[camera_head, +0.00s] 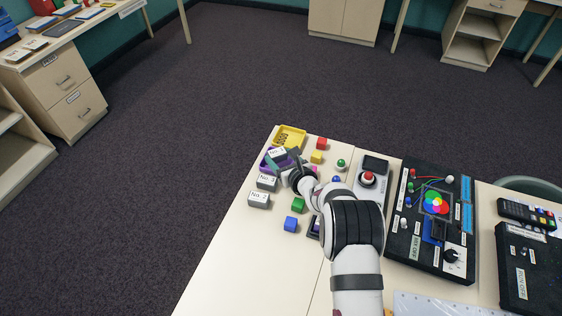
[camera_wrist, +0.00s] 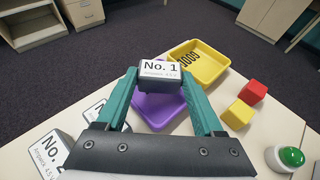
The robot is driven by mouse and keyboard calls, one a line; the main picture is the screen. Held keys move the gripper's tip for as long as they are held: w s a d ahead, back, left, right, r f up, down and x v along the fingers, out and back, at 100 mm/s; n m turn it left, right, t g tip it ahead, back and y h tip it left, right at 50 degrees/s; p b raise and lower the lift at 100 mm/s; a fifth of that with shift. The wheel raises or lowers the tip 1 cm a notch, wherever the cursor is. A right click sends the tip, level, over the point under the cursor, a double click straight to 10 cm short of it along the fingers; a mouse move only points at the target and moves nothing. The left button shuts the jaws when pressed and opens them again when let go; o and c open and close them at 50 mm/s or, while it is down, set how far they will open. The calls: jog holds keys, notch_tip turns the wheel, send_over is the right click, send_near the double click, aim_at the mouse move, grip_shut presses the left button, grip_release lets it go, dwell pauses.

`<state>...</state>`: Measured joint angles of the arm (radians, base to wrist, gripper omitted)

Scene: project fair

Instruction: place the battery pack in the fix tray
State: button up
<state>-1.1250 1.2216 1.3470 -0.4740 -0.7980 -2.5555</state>
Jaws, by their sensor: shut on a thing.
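The battery pack in my gripper (camera_wrist: 159,88) is a grey block with a white label reading "No. 1" (camera_wrist: 160,69). My gripper is shut on its two sides. In the wrist view the pack is over the purple tray (camera_wrist: 158,114) and hides the far part of it. In the head view my gripper (camera_head: 284,161) and the pack (camera_head: 277,153) are also over the purple tray (camera_head: 265,165). No lettering shows on the purple tray. I cannot tell whether the pack touches its floor. A yellow tray (camera_wrist: 212,69) with dark lettering lies just beyond.
Two more packs stand left of my gripper, No. 2 (camera_head: 266,182) and No. 3 (camera_head: 258,200). Small blocks, red (camera_head: 322,143), yellow (camera_head: 317,157), green (camera_head: 299,205) and blue (camera_head: 291,224), lie nearby. A red-button box (camera_head: 371,180) and a black panel (camera_head: 432,220) are to the right.

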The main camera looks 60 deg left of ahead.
jog(key=shift+f, duration=0.95)
jog(key=shift+f, duration=0.1)
jog(key=o, duration=1.4)
